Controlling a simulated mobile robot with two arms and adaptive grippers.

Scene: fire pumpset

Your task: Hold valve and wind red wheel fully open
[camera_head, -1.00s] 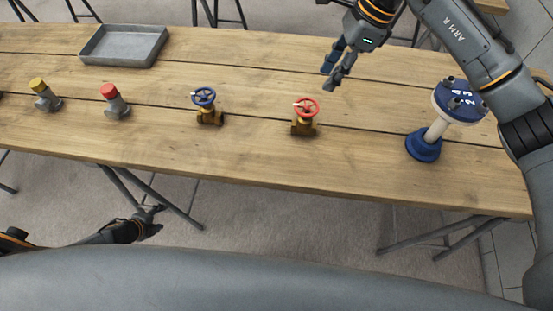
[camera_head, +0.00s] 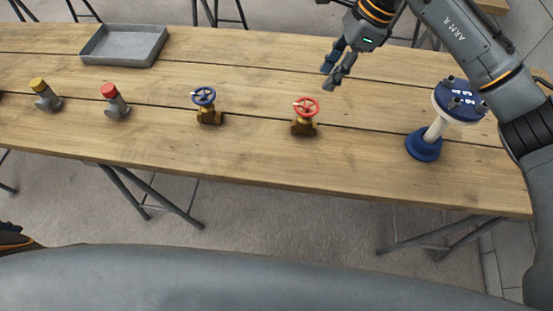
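The valve with the red wheel (camera_head: 306,107) stands upright on the wooden table, its brass body (camera_head: 304,127) below the wheel. A white mark shows on the left of the wheel. My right gripper (camera_head: 332,80) hangs above the table, behind and to the right of the red wheel, apart from it. Its fingers are spread and nothing is between them. My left gripper is out of view; only a small part of my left arm shows at the lower left edge.
A similar valve with a blue wheel (camera_head: 204,97) stands to the left. Further left are a red-capped fitting (camera_head: 115,101) and a yellow-capped fitting (camera_head: 46,96). A grey tray (camera_head: 124,46) lies at the back left. A blue-and-white flanged stand (camera_head: 435,130) is at the right. The table front (camera_head: 260,165) is clear.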

